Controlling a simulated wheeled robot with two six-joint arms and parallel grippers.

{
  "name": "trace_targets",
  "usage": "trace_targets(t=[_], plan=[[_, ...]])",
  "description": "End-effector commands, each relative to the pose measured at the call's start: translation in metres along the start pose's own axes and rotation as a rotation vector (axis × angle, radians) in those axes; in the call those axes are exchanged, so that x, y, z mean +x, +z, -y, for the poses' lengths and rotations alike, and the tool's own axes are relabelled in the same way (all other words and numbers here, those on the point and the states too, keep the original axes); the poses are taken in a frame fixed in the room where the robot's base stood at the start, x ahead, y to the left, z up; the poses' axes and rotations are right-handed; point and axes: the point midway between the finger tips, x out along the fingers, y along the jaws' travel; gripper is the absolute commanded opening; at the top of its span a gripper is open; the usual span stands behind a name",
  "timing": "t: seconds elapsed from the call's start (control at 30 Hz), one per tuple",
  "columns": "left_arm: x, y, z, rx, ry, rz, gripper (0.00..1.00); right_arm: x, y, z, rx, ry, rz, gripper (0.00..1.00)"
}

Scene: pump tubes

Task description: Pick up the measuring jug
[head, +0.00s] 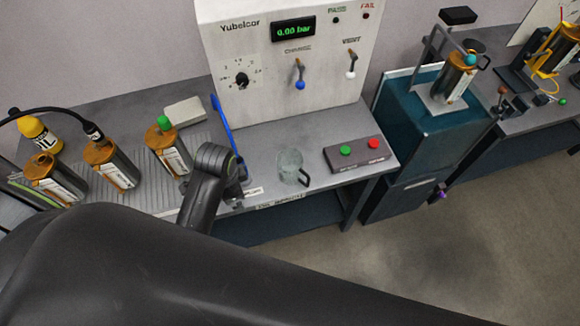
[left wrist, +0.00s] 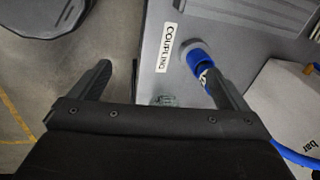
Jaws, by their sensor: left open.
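The clear measuring jug (head: 290,167) with a dark handle stands upright on the grey bench, below the tester panel. My left arm reaches over the bench edge just left of the jug, and its gripper is mostly hidden behind my own arm in the head view. In the left wrist view my left gripper (left wrist: 162,82) is open with nothing between its fingers. A small glassy piece, likely the jug's rim (left wrist: 165,100), shows at the gripper's lower edge; the rest is hidden. My right gripper is in neither view.
A blue coupling (left wrist: 200,60) on the bench lies close to the right finger, with a blue hose (head: 224,125) nearby. A button box (head: 359,153) stands right of the jug. Several amber-topped cylinders (head: 112,163) stand at left. The white tester panel (head: 290,60) rises behind.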

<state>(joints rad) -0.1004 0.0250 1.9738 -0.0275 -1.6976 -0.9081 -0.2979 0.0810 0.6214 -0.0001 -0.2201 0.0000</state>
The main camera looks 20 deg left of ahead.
Motion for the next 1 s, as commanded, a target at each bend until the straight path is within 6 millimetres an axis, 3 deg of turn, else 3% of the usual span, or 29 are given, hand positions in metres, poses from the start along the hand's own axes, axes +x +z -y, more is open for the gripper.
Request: trace_targets(t=[0.03, 0.3, 0.5, 0.73, 0.9, 1.0], plan=[[-0.003, -0.019, 0.009, 0.101, 0.015, -0.005, 0.97, -0.002, 0.000, -0.001, 0.000, 0.000, 0.000, 0.36], [-0.027, -0.106, 0.041, 0.722, 0.108, -0.023, 0.97, -0.007, -0.001, -0.001, 0.000, 0.000, 0.000, 0.36], [-0.055, -0.158, 0.056, 1.121, 0.163, -0.044, 0.97, -0.010, 0.000, -0.001, 0.000, 0.000, 0.001, 0.36], [-0.067, -0.179, 0.060, 1.322, 0.193, -0.056, 0.97, -0.008, 0.001, -0.001, 0.000, 0.000, 0.002, 0.36], [-0.039, -0.178, 0.054, 1.337, 0.199, -0.058, 0.97, 0.009, 0.004, 0.001, 0.000, 0.000, 0.004, 0.36], [-0.025, -0.177, 0.051, 1.336, 0.201, -0.058, 0.97, -0.005, 0.003, 0.000, 0.001, -0.001, 0.006, 0.36]])
